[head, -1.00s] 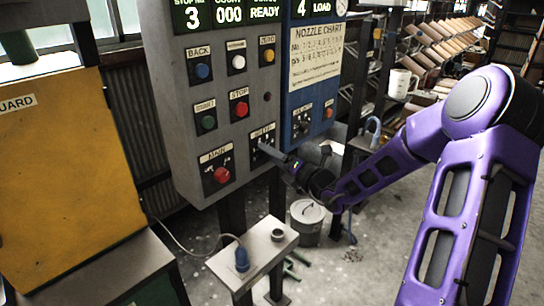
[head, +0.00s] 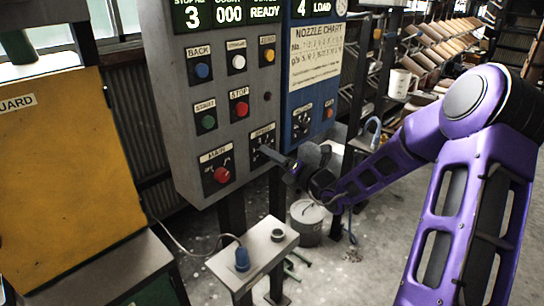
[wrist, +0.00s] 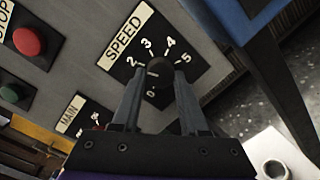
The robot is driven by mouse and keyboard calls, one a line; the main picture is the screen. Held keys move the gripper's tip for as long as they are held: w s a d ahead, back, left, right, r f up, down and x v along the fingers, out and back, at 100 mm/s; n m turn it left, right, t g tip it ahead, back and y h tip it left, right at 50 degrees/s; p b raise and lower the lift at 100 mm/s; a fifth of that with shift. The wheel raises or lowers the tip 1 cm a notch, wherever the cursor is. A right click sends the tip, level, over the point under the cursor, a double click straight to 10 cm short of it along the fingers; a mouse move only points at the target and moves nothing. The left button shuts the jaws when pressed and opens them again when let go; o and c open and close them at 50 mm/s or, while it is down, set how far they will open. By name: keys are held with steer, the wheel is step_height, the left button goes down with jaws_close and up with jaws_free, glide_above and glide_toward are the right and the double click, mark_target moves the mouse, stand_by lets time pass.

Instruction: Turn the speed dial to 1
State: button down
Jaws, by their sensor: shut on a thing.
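The speed dial (wrist: 159,86) is a black round knob on a black plate marked SPEED, with white numbers from 0 to 5 around it. In the head view its plate (head: 257,158) sits low on the grey panel, partly hidden by my gripper (head: 268,153). In the wrist view my gripper (wrist: 158,80) has one finger on each side of the knob and is shut on it. The knob's pointer is not clear, so I cannot tell which number it is at.
The red MAIN knob (head: 222,174) is left of the dial, and the red STOP button (head: 242,109) is above. A blue panel (head: 296,122) with another dial stands close on the right. A small stand (head: 255,262) is below.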

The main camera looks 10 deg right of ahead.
steer(key=shift+f+n+t+y+b, duration=0.1)
steer(key=shift+n+t+y+b, duration=0.1)
steer(key=shift+n+b, duration=1.45)
steer(key=shift+f+n+t+y+b, duration=0.15)
steer(key=shift+n+b, duration=0.45)
steer(key=shift+n, duration=1.95)
steer(key=shift+d+r, duration=0.1)
steer(key=shift+r, duration=0.05)
steer(key=shift+c, duration=2.2)
jaws_free()
steer(key=v, duration=1.7)
steer(key=shift+d+p, duration=0.15)
steer(key=shift+p, duration=0.3)
steer(key=shift+s+r, duration=0.1)
